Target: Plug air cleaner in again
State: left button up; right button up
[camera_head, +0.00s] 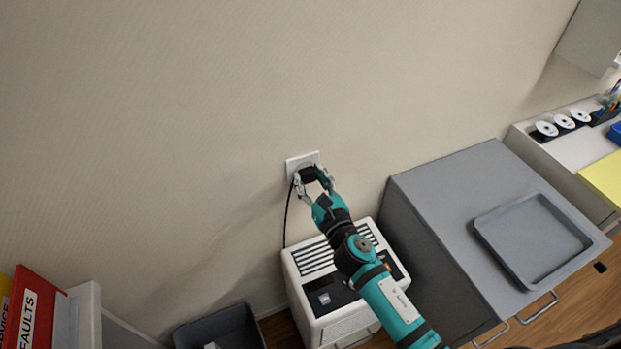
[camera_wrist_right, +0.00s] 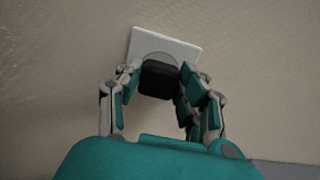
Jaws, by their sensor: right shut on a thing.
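The white air cleaner (camera_head: 306,277) with a slatted top stands on the floor against the wall. A white wall socket (camera_head: 302,160) is on the wall above it, and it also shows in the right wrist view (camera_wrist_right: 176,47). My right gripper (camera_head: 312,178) is shut on the black plug (camera_wrist_right: 158,79), at the socket's face. The plug covers part of the socket's round recess; I cannot tell how deep it sits. A black cord (camera_head: 287,215) hangs from the plug down behind the air cleaner. My left gripper is not in view.
A grey cabinet (camera_head: 420,240) with a grey tray (camera_head: 487,226) on top stands right of the air cleaner. A dark bin (camera_head: 250,335) is at its left. Red and yellow binders (camera_head: 38,300) stand at the lower left. The wall around the socket is clear.

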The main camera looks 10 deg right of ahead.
jog(key=shift+w+a, duration=0.1)
jog(key=shift+w, duration=0.35)
jog(key=o, duration=1.2)
jog(key=shift+c, duration=0.2)
jog(key=shift+s, duration=0.1)
jog(key=s+d, duration=0.2)
jog(key=s, duration=0.9)
jog(key=shift+s+d, duration=0.15)
jog(key=shift+s, duration=0.15)
